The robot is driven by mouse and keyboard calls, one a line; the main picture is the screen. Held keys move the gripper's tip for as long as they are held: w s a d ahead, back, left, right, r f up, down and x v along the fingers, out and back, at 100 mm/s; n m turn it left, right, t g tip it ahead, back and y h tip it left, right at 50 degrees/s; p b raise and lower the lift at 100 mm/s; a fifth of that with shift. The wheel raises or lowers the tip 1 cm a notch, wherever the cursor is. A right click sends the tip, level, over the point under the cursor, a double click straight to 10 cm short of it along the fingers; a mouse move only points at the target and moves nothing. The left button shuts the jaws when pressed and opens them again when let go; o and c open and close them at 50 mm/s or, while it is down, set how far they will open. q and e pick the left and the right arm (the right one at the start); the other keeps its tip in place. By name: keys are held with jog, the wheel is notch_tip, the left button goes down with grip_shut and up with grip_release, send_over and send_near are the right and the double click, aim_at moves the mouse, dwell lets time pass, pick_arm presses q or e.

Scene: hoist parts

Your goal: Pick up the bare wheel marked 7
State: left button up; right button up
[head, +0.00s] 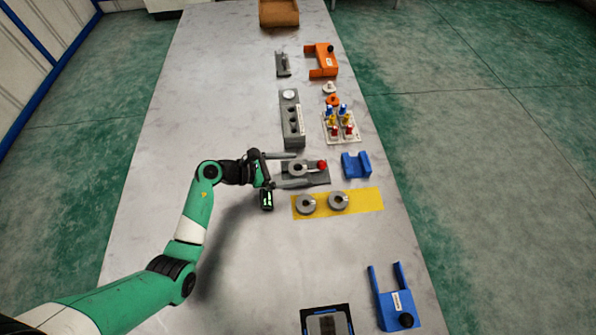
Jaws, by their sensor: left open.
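Three grey ring-shaped wheels show, and any number on them is too small to read, so I cannot tell which is marked 7. One wheel (296,168) sits on a dark grey plate with a red knob (322,165). Two more wheels, the left one (306,204) and the right one (338,200), lie on a yellow mat (368,200), each with a small pale tag. My left gripper (302,168) is open, with one finger on the far side and one on the near side of the plate's wheel. Contact cannot be told. My right gripper is not in view.
A blue cradle (357,165) stands right of the plate. Farther back are a grey block with holes (291,118), a tray of small coloured parts (341,127) and an orange bracket (322,62). A blue fork (394,298) lies in front. The table's left side is mostly clear.

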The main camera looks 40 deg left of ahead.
pick_arm(q)
grip_shut()
dwell(0.5)
jog(key=shift+r, duration=0.1)
